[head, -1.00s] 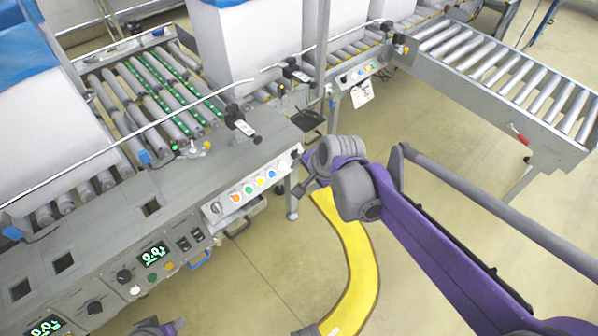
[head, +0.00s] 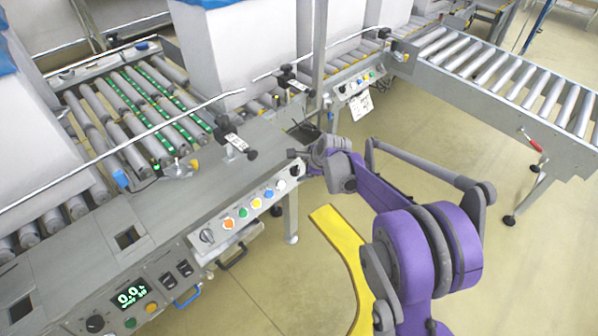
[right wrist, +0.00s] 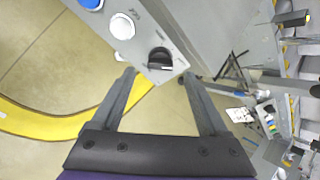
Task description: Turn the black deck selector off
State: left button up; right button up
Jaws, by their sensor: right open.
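The black deck selector (head: 295,170) is the small knob at the right end of the slanted button panel in the head view. In the right wrist view the selector (right wrist: 160,59) shows larger, on a grey plate with small lettering too blurred to read. A pale mark shows on its lower right side. My right gripper (right wrist: 160,76) is open, its two fingers spread either side of the knob in the picture. Whether they touch it cannot be told. In the head view the right gripper (head: 299,158) is small and close to the panel's end. My left gripper is not in view.
White (head: 281,185), blue (head: 269,194), yellow, green and orange buttons line the panel, with another knob (head: 206,236) at its left end. A metal guide rail (head: 190,106) runs above the rollers. Yellow floor marking (head: 340,235) and open floor lie to the right.

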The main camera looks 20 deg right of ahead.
aim_at(299, 170)
jog(key=shift+b+x, duration=0.35)
jog(key=shift+x, duration=1.6)
grip_shut()
